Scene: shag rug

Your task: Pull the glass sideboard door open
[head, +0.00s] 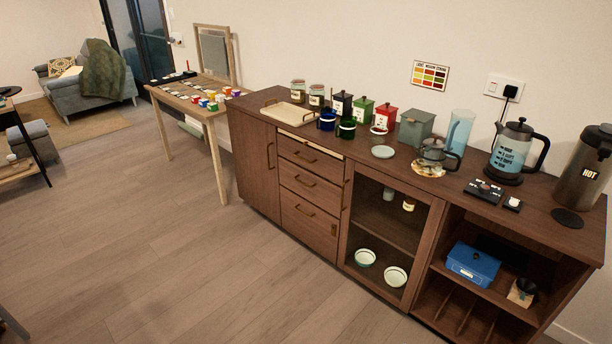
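The wooden sideboard (255,165) stands along the wall, from the middle to the right of the head view. Its glass door (433,235) has a wooden frame and sits between the drawers and the open shelves. The door looks shut. A handle (346,194) shows at the left edge of its frame. Through the glass I see two bowls (365,257) on the lower level and two small jars (408,204) above. Neither of my grippers is in view.
Jars, mugs, canisters, a teapot and a kettle (516,150) crowd the sideboard top. A blue box (473,263) sits in the open shelf to the right. The wooden floor (200,260) in front is clear. A light wooden table (195,105) stands to the left.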

